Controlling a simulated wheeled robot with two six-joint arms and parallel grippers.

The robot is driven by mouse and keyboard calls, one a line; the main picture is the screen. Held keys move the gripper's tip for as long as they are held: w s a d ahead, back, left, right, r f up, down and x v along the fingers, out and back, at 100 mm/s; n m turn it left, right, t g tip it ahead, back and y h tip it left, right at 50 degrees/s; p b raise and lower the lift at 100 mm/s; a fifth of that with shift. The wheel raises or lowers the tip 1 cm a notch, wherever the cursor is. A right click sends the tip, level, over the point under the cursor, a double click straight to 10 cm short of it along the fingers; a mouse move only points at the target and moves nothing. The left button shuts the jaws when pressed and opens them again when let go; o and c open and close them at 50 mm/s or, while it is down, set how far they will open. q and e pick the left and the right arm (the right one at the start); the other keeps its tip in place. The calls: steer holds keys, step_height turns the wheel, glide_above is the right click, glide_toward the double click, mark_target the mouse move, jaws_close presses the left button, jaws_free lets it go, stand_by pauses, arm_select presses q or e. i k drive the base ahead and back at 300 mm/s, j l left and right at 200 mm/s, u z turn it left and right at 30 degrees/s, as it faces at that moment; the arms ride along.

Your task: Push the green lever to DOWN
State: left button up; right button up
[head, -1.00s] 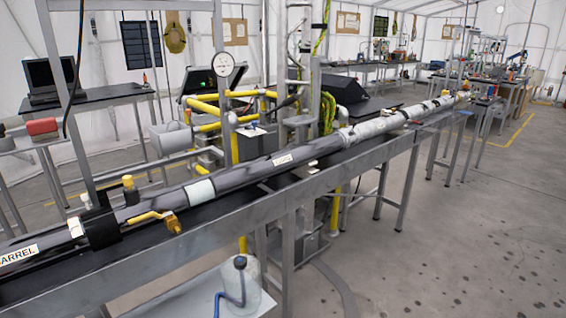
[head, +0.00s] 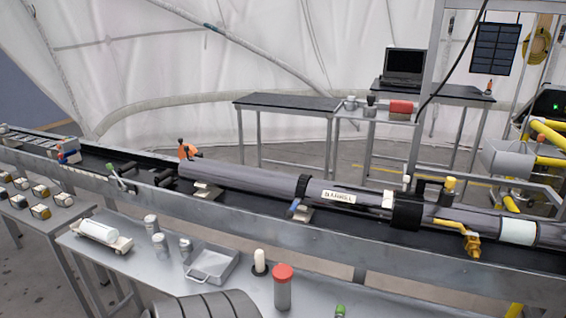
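A small lever with a green tip (head: 112,169) stands tilted on the long rail bench at the left in the head view. It is small, and I cannot tell which position it is set to. A long grey barrel tube (head: 250,183) lies along the same bench to its right, with a white label on it. Neither of my grippers is in view.
An orange clamp (head: 187,150) is at the barrel's left end. A yellow-handled valve (head: 458,230) sits farther right. A front table (head: 215,238) holds a grey tray (head: 212,263), several canisters and a red-capped cylinder (head: 283,288). A laptop (head: 403,67) stands behind.

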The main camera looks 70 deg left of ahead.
mark_target(110, 166)
steer(key=u, duration=3.25)
steer(key=i+j+z, duration=0.4)
steer(key=i+j, duration=0.25)
steer(key=i+j+z, duration=0.25)
steer(key=i+j, duration=0.15)
steer(key=i+j+z, duration=0.2)
steer(key=j, duration=0.25)
steer(key=i+j+z, duration=0.2)
steer(key=j, duration=0.3)
steer(key=i+l, duration=0.05)
steer(key=i, duration=0.05)
